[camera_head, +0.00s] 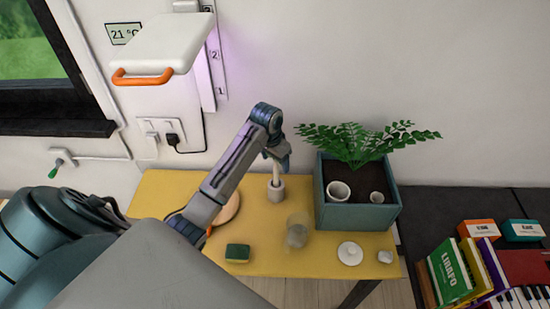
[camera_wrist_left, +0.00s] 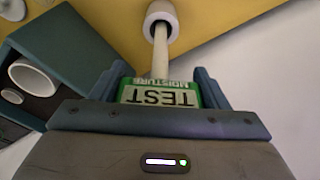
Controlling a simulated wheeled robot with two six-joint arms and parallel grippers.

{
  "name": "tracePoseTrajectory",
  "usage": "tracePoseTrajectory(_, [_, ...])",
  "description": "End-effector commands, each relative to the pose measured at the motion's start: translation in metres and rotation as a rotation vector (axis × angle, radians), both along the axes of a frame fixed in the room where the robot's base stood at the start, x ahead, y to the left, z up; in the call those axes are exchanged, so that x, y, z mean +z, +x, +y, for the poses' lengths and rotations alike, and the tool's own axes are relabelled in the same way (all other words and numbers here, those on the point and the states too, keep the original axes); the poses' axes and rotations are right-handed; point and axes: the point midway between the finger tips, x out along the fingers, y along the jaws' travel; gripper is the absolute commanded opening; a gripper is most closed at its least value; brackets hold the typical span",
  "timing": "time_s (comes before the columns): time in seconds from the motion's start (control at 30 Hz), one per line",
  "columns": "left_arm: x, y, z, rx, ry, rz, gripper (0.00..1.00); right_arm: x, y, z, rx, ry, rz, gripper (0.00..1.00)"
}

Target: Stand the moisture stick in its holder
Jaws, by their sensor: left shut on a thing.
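My left gripper (camera_head: 277,154) is shut on the moisture stick (camera_head: 276,172), above the yellow table. The left wrist view shows the stick's green and white head (camera_wrist_left: 160,93), marked MOISTURE TEST, between the fingers (camera_wrist_left: 160,90). Its pale shaft points down to the holder (camera_head: 277,190), a small whitish cup. In the left wrist view the shaft's far end reaches into the dark mouth of the holder (camera_wrist_left: 161,10). How deep it sits cannot be told. My right gripper is not in view.
A blue-green planter (camera_head: 355,216) with a fern and small pots stands right of the holder. A glass (camera_head: 298,231), a green sponge (camera_head: 238,253), a white lid-like disc (camera_head: 350,253) and a small white piece (camera_head: 385,256) are in front. A white lamp (camera_head: 160,42) hangs above.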

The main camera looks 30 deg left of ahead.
Motion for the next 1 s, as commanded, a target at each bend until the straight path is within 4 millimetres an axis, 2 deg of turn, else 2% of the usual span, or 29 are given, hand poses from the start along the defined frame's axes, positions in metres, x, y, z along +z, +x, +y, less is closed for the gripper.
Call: tracePoseTrajectory(1.0, [-0.026, 0.000, 0.000, 0.000, -0.001, 0.000, 0.46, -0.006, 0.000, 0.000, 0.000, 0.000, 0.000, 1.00])
